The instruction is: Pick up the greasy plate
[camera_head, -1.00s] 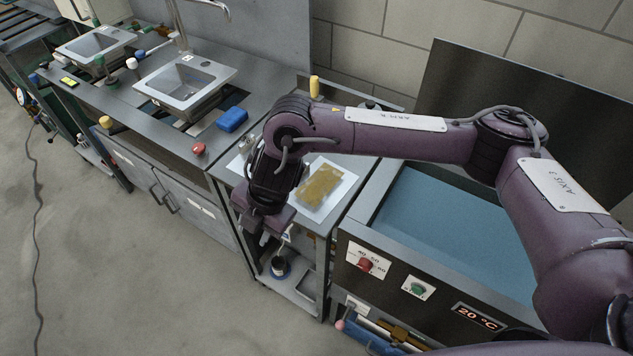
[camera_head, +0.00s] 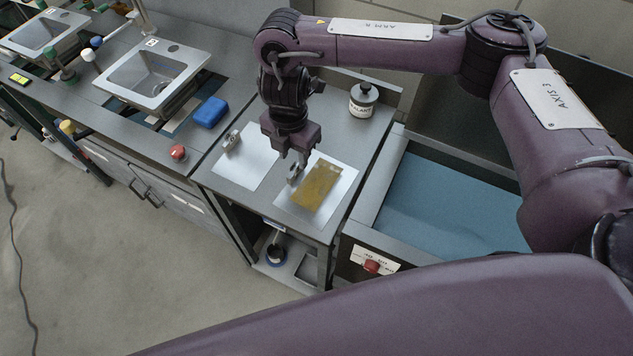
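The greasy plate (camera_head: 318,187) is a flat rectangle with a yellow-brown film. It lies on a white sheet (camera_head: 339,197) on the grey bench, right of the sink counter. My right gripper (camera_head: 293,153) points down just above and behind the plate's left edge. Its two fingers look apart with nothing between them. A small round metal part (camera_head: 294,173) sits by the plate's left edge, just below the fingertips. I cannot tell whether the gripper touches anything. My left gripper is not in view.
A second white sheet (camera_head: 254,160) lies left of the plate, with a metal part (camera_head: 232,141) at its edge. A labelled bottle (camera_head: 362,100) stands behind. A blue-filled bath (camera_head: 455,205) is at the right. A blue block (camera_head: 210,111) and red button (camera_head: 178,152) are on the sink counter.

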